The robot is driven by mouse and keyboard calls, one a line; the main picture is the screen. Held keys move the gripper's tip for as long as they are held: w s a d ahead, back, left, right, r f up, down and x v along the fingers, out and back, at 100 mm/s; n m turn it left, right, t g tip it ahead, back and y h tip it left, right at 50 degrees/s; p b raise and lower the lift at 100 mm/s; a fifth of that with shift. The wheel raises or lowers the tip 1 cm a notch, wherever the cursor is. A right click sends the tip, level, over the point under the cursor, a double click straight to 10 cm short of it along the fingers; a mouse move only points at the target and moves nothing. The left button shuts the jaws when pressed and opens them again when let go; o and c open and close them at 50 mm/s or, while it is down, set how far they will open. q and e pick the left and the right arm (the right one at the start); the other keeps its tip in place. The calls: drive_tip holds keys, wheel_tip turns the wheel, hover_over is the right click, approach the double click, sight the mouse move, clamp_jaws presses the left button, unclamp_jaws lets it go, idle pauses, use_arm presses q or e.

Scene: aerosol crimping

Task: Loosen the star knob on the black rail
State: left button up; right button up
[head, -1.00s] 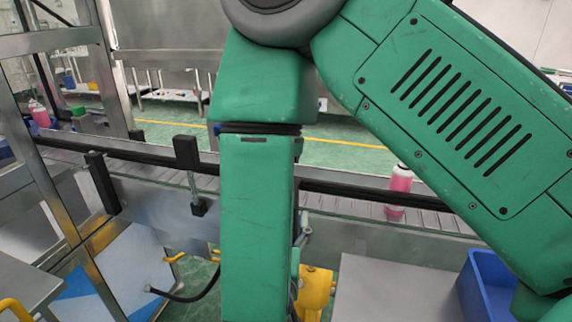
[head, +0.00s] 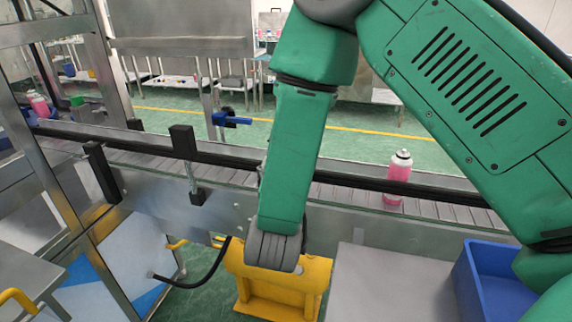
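The black rail (head: 345,180) runs along the conveyor (head: 440,212), with black clamp blocks (head: 184,142) on its left stretch. A thin rod and a small lower block (head: 197,196) hang near the clamp block. No star shape can be made out for certain. A blue handle on a grey post shows beyond the rail (head: 231,119); I cannot tell whether it is the knob. A green arm of mine comes in from the right, crosses in front of the rail and ends in a grey joint. I see no gripper fingers of either arm.
A pink bottle (head: 399,178) stands on the conveyor right of my arm. A blue bin (head: 487,278) is at the lower right beside a bare grey surface (head: 390,285). A yellow piece (head: 300,293) sits low behind my arm's end. A metal frame (head: 62,165) stands left.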

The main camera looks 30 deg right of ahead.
drive_tip(key=a, duration=0.3)
drive_tip(key=shift+r, duration=0.35)
drive_tip(key=shift+c, duration=0.8)
drive_tip(key=shift+a, duration=0.15)
drive_tip(key=c, duration=0.7)
drive_tip(key=shift+c, duration=1.4)
drive_tip(key=shift+s+d, duration=0.1)
drive_tip(key=shift+d, duration=0.8)
drive_tip(key=shift+c, duration=0.3)
drive_tip(key=shift+f, duration=0.15)
drive_tip(key=shift+c, duration=0.2)
drive_tip(key=shift+a, duration=0.3)
use_arm(q)
drive_tip(key=shift+a+f, duration=0.2)
drive_tip(key=shift+a, duration=0.65)
